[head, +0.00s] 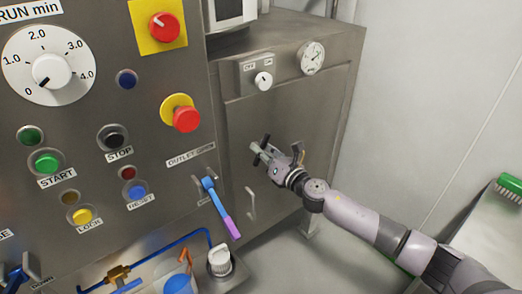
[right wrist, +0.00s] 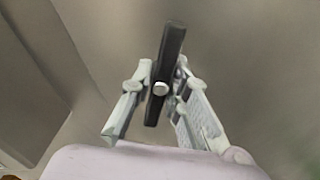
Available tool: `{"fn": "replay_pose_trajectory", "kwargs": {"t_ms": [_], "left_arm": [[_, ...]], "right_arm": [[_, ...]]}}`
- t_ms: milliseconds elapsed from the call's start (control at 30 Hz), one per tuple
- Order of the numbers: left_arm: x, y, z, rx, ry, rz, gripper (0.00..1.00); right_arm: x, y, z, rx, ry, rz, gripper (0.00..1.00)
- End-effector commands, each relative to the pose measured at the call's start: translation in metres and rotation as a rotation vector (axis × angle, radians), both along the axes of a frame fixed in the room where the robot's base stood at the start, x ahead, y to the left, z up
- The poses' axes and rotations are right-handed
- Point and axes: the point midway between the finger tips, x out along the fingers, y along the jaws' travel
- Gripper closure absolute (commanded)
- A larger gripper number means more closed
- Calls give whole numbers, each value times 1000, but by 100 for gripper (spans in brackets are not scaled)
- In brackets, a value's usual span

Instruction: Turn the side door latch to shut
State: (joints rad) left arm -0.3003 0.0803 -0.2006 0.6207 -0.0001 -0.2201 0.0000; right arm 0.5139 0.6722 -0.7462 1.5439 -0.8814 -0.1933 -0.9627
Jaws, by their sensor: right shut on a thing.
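The side door latch is a dark bar on a round pivot with a pale centre. It shows in the head view (head: 265,141) on the grey cabinet's side door (head: 238,140), partly covered by my gripper. In the right wrist view the latch (right wrist: 173,40) stands nearly upright, leaning slightly right at the top. My right gripper (head: 264,152) is shut on the latch, with one finger on each side of the bar in the wrist view. My left gripper is not in view.
Left of the door is a control panel (head: 100,165) with a dial, buttons and a red emergency knob (head: 187,119). A blue and purple outlet lever (head: 218,203) sticks out near the door. A pale handle (head: 251,204) is below the latch. A green brush (head: 510,186) lies far right.

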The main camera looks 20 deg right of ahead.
Motion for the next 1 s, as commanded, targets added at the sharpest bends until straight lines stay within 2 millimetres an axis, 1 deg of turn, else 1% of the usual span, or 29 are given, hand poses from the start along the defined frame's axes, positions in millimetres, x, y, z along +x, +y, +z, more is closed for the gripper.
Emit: {"fn": "replay_pose_trajectory", "kwargs": {"t_ms": [700,1000], "left_arm": [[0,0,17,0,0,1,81],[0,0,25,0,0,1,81]], "right_arm": [[0,-1,2,641,233,-3,100],[0,-1,1,869,315,-3,100]]}}
